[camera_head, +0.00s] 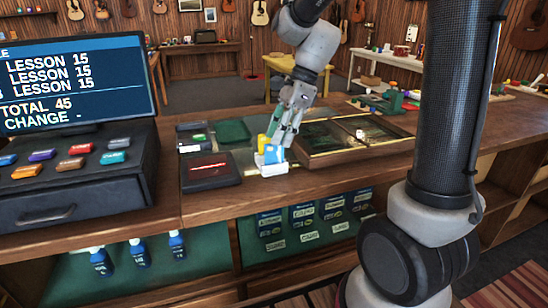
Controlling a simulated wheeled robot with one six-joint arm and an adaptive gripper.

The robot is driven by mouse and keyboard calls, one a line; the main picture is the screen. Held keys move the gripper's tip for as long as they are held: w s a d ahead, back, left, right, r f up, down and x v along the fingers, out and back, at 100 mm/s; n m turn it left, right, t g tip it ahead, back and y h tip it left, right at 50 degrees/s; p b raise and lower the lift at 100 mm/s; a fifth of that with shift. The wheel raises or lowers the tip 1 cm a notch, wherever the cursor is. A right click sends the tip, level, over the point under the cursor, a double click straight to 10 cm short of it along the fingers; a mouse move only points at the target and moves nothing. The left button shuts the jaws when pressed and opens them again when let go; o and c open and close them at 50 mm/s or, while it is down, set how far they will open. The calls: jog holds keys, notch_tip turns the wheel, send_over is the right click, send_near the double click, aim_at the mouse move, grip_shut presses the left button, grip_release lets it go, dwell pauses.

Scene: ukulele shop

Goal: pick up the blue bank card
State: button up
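A small blue card-like piece (274,154) stands at the front of the shop counter. It rests in or against a low white holder (271,168), with a yellow piece (263,143) just behind it to the left. My gripper (279,143) comes down from above, with its fingers right at the top of the blue card. The fingers overlap the card in this view. I cannot tell whether they touch it or have closed on it.
A black box (210,171) lies left of the holder, and a glass-topped wooden display case (350,137) lies to the right. A till with a screen (75,85) stands at the left. A green mat (232,131) lies behind.

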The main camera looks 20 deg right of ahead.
aim_at(274, 157)
jog(key=x, duration=0.5)
jog(key=shift+d+f, duration=0.15)
grip_shut()
